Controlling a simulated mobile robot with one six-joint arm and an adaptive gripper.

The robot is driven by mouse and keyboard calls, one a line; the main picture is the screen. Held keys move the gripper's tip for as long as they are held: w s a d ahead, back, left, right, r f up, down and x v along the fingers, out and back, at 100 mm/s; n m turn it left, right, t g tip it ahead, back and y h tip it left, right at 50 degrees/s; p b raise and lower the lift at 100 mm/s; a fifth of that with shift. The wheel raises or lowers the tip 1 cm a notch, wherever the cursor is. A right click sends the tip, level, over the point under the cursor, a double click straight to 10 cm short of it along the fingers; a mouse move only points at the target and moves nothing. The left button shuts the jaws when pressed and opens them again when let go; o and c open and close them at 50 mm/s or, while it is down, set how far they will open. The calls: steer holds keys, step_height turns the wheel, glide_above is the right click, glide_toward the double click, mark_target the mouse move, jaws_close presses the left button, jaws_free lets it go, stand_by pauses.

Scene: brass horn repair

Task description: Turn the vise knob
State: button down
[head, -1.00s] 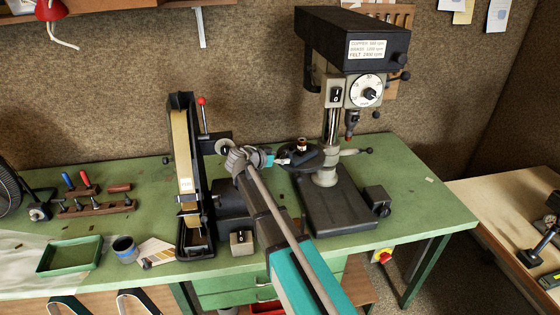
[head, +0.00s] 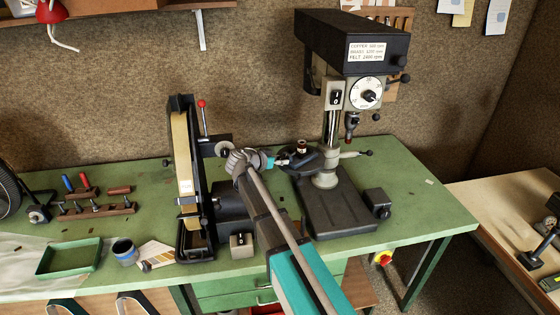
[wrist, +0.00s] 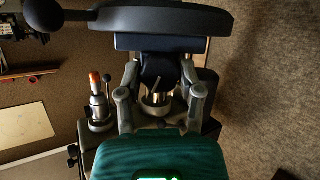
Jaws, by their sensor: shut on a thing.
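The drill press (head: 352,55) stands on the green bench. A small dark vise-like fixture (head: 326,156) sits by its column, with a copper-coloured piece (head: 302,147) upright near it. My gripper (head: 283,161) reaches in from the left at that fixture's near-left side. In the wrist view my gripper (wrist: 157,101) has both fingers closed around a small dark and metal part, seemingly the vise knob (wrist: 157,88), under a blue-grey block (wrist: 150,42). A large dark disc (wrist: 160,19) covers the top of that view. The exact finger contact is hard to make out.
The drill chuck (head: 352,120) hangs behind and right of my gripper. A belt sander (head: 188,170) stands close to the left of my arm. The bench's right end is mostly clear.

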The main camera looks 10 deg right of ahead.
steer(key=shift+n+g+h, duration=0.5)
steer(key=shift+n+g, duration=0.2)
steer(key=shift+n, duration=0.3)
steer(key=shift+c, duration=1.3)
jaws_free()
steer(key=shift+s+m+t+y, duration=0.1)
steer(key=shift+m+t+y, duration=0.5)
steer(key=shift+m, duration=0.4)
steer(key=p+v, duration=0.5)
steer(key=v, duration=0.8)
steer(key=shift+s+a, duration=0.2)
steer(key=shift+a, duration=0.15)
